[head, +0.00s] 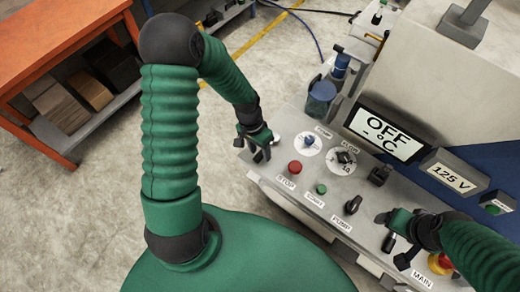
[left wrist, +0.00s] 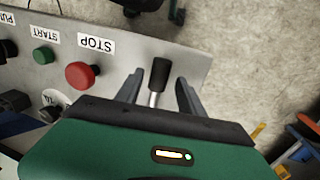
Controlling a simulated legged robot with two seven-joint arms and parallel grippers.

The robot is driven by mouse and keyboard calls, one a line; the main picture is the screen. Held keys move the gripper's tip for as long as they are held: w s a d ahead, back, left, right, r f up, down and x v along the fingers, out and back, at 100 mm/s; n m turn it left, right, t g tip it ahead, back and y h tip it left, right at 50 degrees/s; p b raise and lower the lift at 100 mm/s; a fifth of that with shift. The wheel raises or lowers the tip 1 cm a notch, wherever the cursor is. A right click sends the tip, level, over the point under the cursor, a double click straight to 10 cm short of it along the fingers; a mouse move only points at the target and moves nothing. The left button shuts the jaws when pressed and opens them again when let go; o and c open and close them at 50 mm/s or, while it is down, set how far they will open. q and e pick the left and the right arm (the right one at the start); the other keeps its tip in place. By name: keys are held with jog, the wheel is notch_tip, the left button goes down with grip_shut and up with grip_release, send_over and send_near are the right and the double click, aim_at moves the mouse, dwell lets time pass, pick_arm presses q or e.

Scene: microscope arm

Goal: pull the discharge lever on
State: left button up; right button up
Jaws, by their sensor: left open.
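A lever with a black grip on a short metal rod (left wrist: 158,78) stands at the end of the control panel, beside the red STOP button, in the left wrist view. I see no discharge label on it. My left gripper (head: 255,148) is at the panel's left end in the head view. Its fingers in the left wrist view (left wrist: 157,95) are apart, one on each side of the lever, with gaps between them and the grip. In the head view the gripper mostly hides the lever. My right gripper (head: 393,240) is over the panel's right part, its fingers apart.
The panel (head: 328,217) carries a red STOP button (head: 295,167), a green START button (head: 321,189), a black PUMP knob (head: 352,205) and other knobs. A display (head: 385,133) reads OFF. An orange bench (head: 60,40) stands at the left; the floor between is clear.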

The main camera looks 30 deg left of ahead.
pick_arm(q)
jog(key=shift+d, duration=0.15)
jog(key=shift+c, duration=1.4)
grip_shut()
